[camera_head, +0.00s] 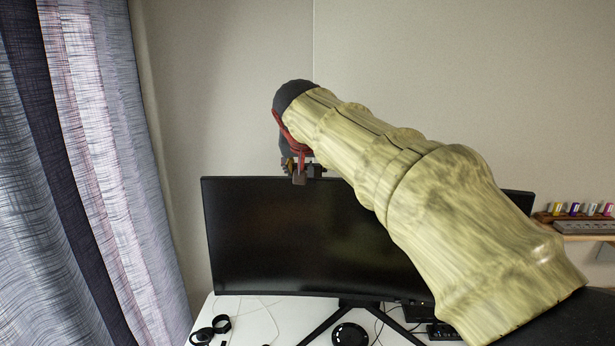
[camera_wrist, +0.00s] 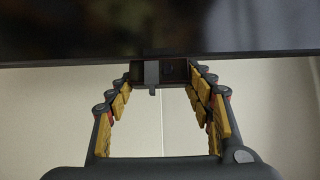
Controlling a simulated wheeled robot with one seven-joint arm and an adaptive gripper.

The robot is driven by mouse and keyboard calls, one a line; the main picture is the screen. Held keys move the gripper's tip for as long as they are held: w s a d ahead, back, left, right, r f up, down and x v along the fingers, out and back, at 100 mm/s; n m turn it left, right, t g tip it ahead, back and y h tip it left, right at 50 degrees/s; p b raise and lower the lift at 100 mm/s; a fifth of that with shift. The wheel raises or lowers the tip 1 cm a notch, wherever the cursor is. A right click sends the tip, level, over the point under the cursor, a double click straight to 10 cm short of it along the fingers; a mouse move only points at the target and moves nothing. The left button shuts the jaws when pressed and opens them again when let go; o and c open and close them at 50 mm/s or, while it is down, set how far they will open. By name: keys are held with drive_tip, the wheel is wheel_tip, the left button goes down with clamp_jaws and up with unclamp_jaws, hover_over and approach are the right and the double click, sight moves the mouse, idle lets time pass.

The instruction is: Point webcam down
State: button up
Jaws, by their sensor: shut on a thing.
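The webcam (camera_head: 299,179) is a small dark unit on the top edge of the black curved monitor (camera_head: 300,240). My gripper (camera_head: 297,165) reaches down to it from above. In the wrist view the webcam (camera_wrist: 172,71) sits at the monitor's edge (camera_wrist: 80,62), with its dark body between the yellow-padded fingers of my gripper (camera_wrist: 160,72). The fingers are shut on its two sides. Most of the webcam is hidden in the head view, and I cannot tell its exact tilt.
My arm covers the monitor's right part. A striped curtain (camera_head: 75,170) hangs at the left. The white desk (camera_head: 250,315) holds a black headset (camera_head: 210,329), a round black device (camera_head: 349,335) and cables. A shelf (camera_head: 585,228) with small coloured items is at the right.

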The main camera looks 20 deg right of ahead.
drive_tip(key=shift+s+a+f+t+h+b, duration=0.15)
drive_tip(key=shift+t+b, duration=0.2)
drive_tip(key=shift+b, duration=1.05)
drive_tip(key=shift+d+f+t+h+b, duration=0.1)
drive_tip(key=shift+t+b, duration=0.2)
drive_tip(key=shift+b, duration=1.1)
drive_tip(key=shift+s+a+f+t+h+b, duration=0.15)
drive_tip(key=shift+t+b, duration=0.2)
drive_tip(key=shift+b, duration=1.05)
drive_tip(key=shift+d+r+b, duration=0.1)
drive_tip(key=shift+r+b, duration=0.25)
drive_tip(key=shift+b, duration=0.4)
drive_tip(key=o, duration=1.2)
drive_tip(key=shift+c, duration=0.2)
drive_tip(key=v, duration=1.2)
drive_tip(key=shift+f, duration=0.15)
drive_tip(key=shift+s, duration=0.1)
